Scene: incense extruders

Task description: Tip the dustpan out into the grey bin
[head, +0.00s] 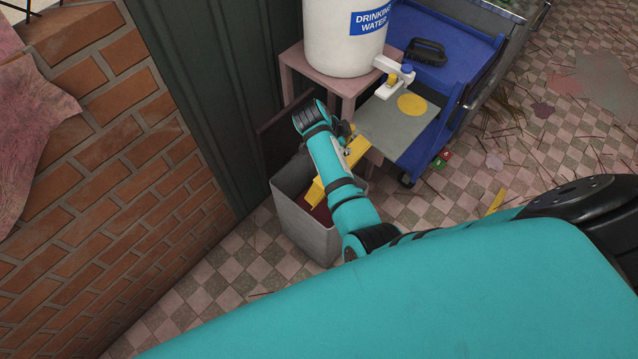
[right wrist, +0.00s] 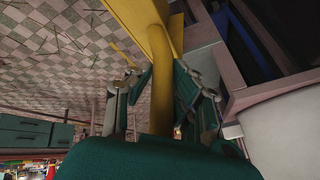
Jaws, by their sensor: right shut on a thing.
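The grey bin (head: 308,232) stands open on the floor beside the green wall, with dark reddish stuff inside. The yellow dustpan (head: 314,193) is over the bin's opening, partly hidden by my right arm; one part reaches low toward the inside. How far it is tilted and whether anything lies on it, I cannot tell. My right gripper (head: 350,143) is at the bin's far side. In the right wrist view its fingers (right wrist: 160,82) close around the dustpan's yellow handle (right wrist: 160,110). My left gripper is not in view.
A white drinking water drum (head: 342,40) stands on a pinkish stool (head: 295,62) right behind the bin. A blue cart (head: 464,50) stands to the right. Thin sticks and scraps litter the checkered floor (head: 425,205). A brick wall (head: 110,180) is at left.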

